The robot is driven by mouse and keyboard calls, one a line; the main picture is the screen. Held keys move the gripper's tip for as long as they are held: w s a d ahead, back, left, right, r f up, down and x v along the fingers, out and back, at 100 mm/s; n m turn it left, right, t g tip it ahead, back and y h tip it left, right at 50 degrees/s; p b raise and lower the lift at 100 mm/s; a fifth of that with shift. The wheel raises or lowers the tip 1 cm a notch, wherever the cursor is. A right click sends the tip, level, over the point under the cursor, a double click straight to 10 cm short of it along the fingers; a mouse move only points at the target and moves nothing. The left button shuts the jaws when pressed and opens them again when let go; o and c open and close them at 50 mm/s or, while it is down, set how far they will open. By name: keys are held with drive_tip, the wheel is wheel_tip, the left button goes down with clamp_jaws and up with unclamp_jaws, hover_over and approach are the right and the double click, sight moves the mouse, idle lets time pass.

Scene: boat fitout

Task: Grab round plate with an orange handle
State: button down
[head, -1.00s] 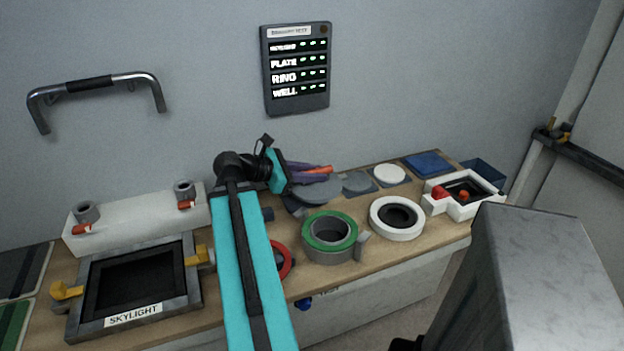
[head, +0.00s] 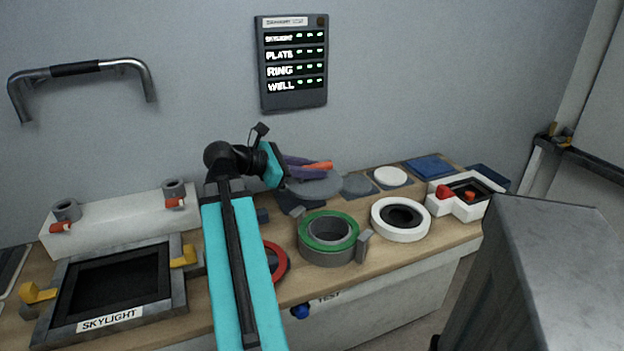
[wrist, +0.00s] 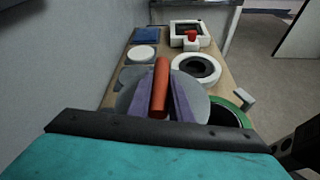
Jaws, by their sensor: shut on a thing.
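The round grey plate (head: 314,188) with its orange handle (head: 318,166) is at the back of the bench, in front of my arm's end. In the wrist view the plate (wrist: 198,92) lies beyond the wrist, and the orange handle (wrist: 160,86) stands out from its middle. My gripper (head: 308,167) has purple fingers, which also show in the wrist view (wrist: 164,100) on both sides of the handle, shut on it. Whether the plate's underside touches the bench is hard to tell.
A green-topped ring (head: 316,232) and a white ring (head: 401,207) stand in front and to the right. Behind are a small grey disc (head: 357,184), a white disc (head: 390,176) and a blue pad (head: 428,167). The skylight frame (head: 187,300) is at left.

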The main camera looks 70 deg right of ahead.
sight(324, 198)
drive_tip(key=shift+s+a+f+b, duration=0.15)
drive_tip(key=shift+s+a+b, duration=0.65)
drive_tip(key=shift+b, duration=3.95)
drive_tip(key=shift+a, duration=0.35)
drive_tip(key=shift+s+a+p, duration=0.4)
drive_tip(key=shift+s+a, duration=0.3)
drive_tip(key=shift+a, duration=0.1)
drive_tip(key=shift+s+a+b, duration=0.4)
drive_tip(key=shift+a+b, duration=0.1)
drive_tip(key=shift+b, duration=0.3)
drive_tip(key=shift+s+a+b, duration=0.5)
drive_tip(key=shift+a+b, duration=0.05)
drive_tip(key=shift+b, duration=0.3)
drive_tip(key=shift+a, duration=0.1)
drive_tip(key=shift+r, duration=0.2)
